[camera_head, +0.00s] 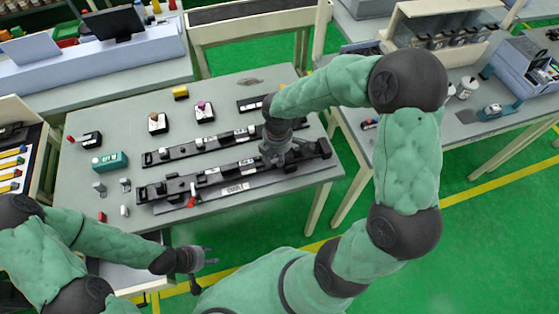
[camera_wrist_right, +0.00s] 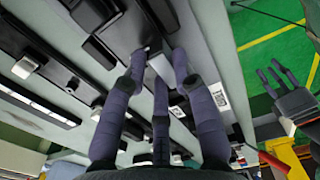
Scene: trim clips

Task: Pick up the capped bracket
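I cannot pick out with certainty which piece is the capped bracket. A small light-grey piece (camera_wrist_right: 160,66) lies between the fingertips of my right gripper (camera_wrist_right: 160,70) in the right wrist view. Whether the fingers touch it is unclear. In the head view my right gripper (camera_head: 284,156) is low over the right part of the black rails, and its fingers hide what is beneath. My left gripper (camera_head: 206,262) is empty with fingers spread, off the table's front edge; it also shows in the right wrist view (camera_wrist_right: 280,84).
Two long black rails (camera_head: 160,191) with clips cross the grey table (camera_head: 75,160). Capped pieces stand behind them, one purple-topped (camera_head: 203,112) and one orange-topped (camera_head: 157,122). A teal box (camera_head: 110,161) and small grey brackets (camera_head: 99,188) are at left.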

